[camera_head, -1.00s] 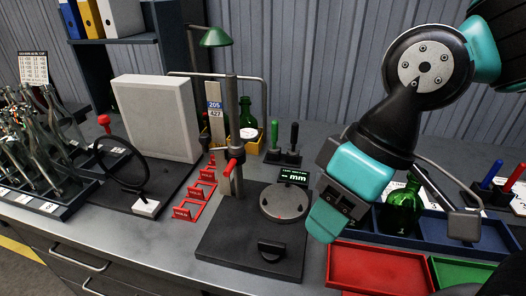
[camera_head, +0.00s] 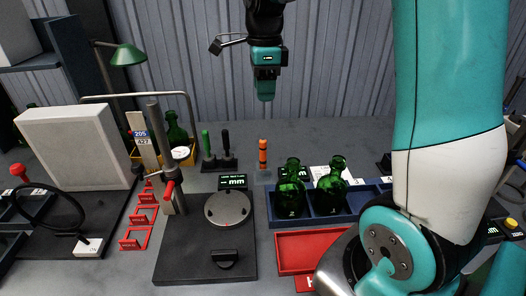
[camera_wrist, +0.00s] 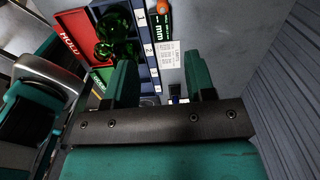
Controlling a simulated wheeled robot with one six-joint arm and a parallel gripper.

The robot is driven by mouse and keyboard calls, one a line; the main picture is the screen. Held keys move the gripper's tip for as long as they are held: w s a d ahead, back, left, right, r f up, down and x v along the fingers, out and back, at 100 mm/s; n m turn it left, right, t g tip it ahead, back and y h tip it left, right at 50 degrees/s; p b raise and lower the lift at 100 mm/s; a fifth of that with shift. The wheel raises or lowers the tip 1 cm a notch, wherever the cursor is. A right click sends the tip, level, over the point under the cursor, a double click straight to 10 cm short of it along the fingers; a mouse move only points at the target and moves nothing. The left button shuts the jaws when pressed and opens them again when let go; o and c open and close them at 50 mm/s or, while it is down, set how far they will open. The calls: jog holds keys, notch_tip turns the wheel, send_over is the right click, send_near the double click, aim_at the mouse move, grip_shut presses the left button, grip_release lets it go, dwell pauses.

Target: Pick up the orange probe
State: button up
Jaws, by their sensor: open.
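The orange probe (camera_head: 263,153) stands upright in a small grey holder (camera_head: 263,177) on the bench, behind the blue bottle tray. My gripper (camera_head: 265,97) hangs above and behind it, pointing down, with clear air between them. In the wrist view my gripper (camera_wrist: 162,65) has its two teal fingers apart with nothing between them. A small orange top, likely the probe (camera_wrist: 162,5), shows at the upper edge of the wrist view, beyond the fingertips.
Two green bottles (camera_head: 291,194) stand in the blue tray (camera_head: 262,207) in front of the probe. A green and a black handled tool (camera_head: 226,142) stand to its left. The gauge stand (camera_head: 204,262) is nearer at left, the red tray (camera_head: 300,251) in front.

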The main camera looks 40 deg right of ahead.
aim_at(263, 139)
jog(key=shift+m, duration=0.3)
jog(key=f+p, duration=0.1)
jog(key=f, duration=1)
jog(key=shift+w+d+f+p, duration=0.1)
jog(key=shift+d+f+p, duration=0.1)
jog(key=shift+f+p, duration=0.15)
jog(key=shift+w+a+f+p, duration=0.1)
jog(key=shift+f+p, duration=0.3)
jog(key=shift+f, duration=1)
jog(key=shift+w+a+f+p, duration=0.1)
jog(key=shift+f+p, duration=0.3)
jog(key=shift+f, duration=1)
grip_shut()
